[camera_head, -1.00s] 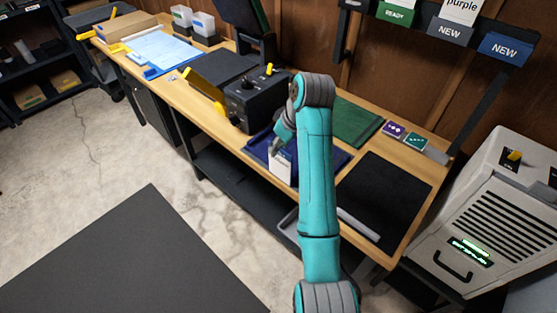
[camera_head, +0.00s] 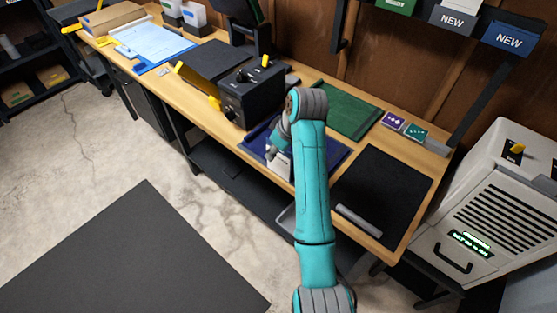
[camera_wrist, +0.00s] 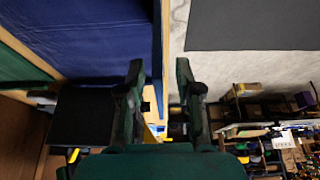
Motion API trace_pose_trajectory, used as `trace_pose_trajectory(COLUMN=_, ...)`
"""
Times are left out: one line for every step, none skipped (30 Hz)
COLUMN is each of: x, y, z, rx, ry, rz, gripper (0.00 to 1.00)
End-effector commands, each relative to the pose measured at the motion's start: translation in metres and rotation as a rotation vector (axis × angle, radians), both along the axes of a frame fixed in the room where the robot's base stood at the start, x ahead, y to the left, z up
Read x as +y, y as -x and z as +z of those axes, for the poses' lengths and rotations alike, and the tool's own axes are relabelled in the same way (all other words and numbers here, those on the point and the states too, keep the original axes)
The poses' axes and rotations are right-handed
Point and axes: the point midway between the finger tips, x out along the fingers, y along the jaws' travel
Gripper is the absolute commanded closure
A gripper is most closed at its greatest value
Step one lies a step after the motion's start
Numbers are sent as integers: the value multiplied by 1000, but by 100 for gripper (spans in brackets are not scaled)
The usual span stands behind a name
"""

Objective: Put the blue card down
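I cannot make out a blue card in either view. In the wrist view my gripper (camera_wrist: 160,78) has its two dark fingers apart, with nothing visible held between them. A dark blue mat or tray (camera_wrist: 85,38) fills the upper left of that view, beside the fingers. In the head view the blue surface (camera_head: 335,154) lies on the bench, partly hidden behind my arm. My gripper is mostly hidden there; a pale block-like part (camera_head: 279,164) shows at the arm's end, and I cannot tell what it is.
A purple card (camera_head: 393,120) and a teal card (camera_head: 414,132) lie at the bench's back right. A green mat (camera_head: 345,110) and a black mat (camera_head: 385,190) flank the blue area. A black box (camera_head: 250,95) stands to its left. A grey machine (camera_head: 500,215) is at right.

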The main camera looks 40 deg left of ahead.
Motion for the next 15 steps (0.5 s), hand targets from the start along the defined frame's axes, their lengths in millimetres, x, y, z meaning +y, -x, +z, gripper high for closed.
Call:
trace_pose_trajectory(x=0, y=0, z=-1, rx=0, ry=0, rz=0, gripper=66)
trace_pose_trajectory(x=0, y=0, z=-1, rx=0, ry=0, rz=0, gripper=66)
trace_pose_trajectory(x=0, y=0, z=-2, rx=0, ry=1, rz=0, gripper=66)
trace_pose_trajectory(x=0, y=0, z=-2, rx=1, ry=1, rz=0, gripper=66)
trace_pose_trajectory(x=0, y=0, z=-3, rx=1, ry=1, rz=0, gripper=66)
trace_pose_trajectory(x=0, y=0, z=-3, rx=1, ry=1, rz=0, gripper=66)
trace_pose_trajectory(x=0, y=0, z=-4, rx=1, ry=1, rz=0, gripper=66)
trace_pose_trajectory(x=0, y=0, z=-4, rx=1, ry=1, rz=0, gripper=66)
trace_pose_trajectory(x=0, y=0, z=-4, rx=1, ry=1, rz=0, gripper=66)
trace_pose_trajectory(x=0, y=0, z=-4, rx=1, ry=1, rz=0, gripper=66)
trace_pose_trajectory(x=0, y=0, z=-5, rx=1, ry=1, rz=0, gripper=66)
trace_pose_trajectory(x=0, y=0, z=-5, rx=1, ry=1, rz=0, gripper=66)
trace_pose_trajectory(x=0, y=0, z=-5, rx=0, ry=1, rz=0, gripper=66)
trace_pose_trajectory(x=0, y=0, z=-5, rx=0, ry=1, rz=0, gripper=66)
trace_pose_trajectory(x=0, y=0, z=-5, rx=0, ry=1, rz=0, gripper=66)
